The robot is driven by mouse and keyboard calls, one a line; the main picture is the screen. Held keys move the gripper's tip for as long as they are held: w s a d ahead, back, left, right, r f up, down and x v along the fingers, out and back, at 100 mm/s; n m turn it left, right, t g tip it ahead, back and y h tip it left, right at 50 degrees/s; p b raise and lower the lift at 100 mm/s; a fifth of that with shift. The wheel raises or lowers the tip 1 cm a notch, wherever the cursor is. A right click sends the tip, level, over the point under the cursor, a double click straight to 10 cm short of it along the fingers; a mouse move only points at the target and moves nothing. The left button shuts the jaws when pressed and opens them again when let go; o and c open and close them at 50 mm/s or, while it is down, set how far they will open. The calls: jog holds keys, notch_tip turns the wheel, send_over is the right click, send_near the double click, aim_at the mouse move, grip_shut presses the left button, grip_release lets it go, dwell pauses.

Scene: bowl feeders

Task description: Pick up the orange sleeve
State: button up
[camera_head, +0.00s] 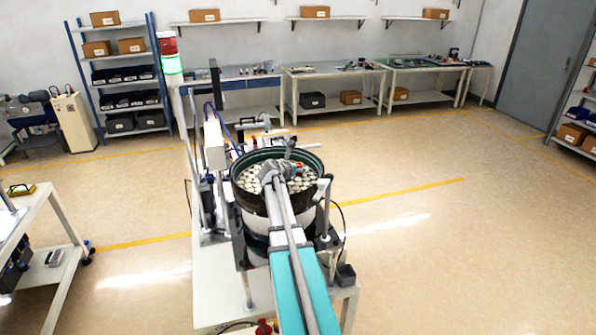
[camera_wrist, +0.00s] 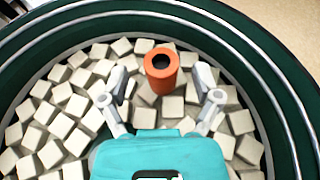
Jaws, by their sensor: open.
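The orange sleeve (camera_wrist: 161,73) is a short hollow cylinder with a dark bore. In the wrist view it stands roughly upright among the pale cubes in the bowl, hole facing up toward the camera. In the head view a small orange patch of it (camera_head: 299,165) shows at the right of my gripper. My gripper (camera_wrist: 161,90) is open, with one finger to the left and one to the right of the sleeve's lower part. I see gaps between the fingers and the sleeve. In the head view my gripper (camera_head: 277,170) is over the bowl, and my arm hides part of the bowl.
The bowl feeder (camera_head: 242,204) has a dark green stepped wall (camera_wrist: 262,62) around the sleeve and several whitish cubes (camera_wrist: 62,92). It stands on a white table (camera_head: 212,290). A signal tower (camera_head: 172,64) rises behind left. Floor to the right is clear.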

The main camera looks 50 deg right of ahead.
jog(key=c, duration=0.9)
jog(key=shift+r, duration=0.15)
notch_tip(320, 180, up, 10)
jog(key=p, duration=1)
dwell(0.5)
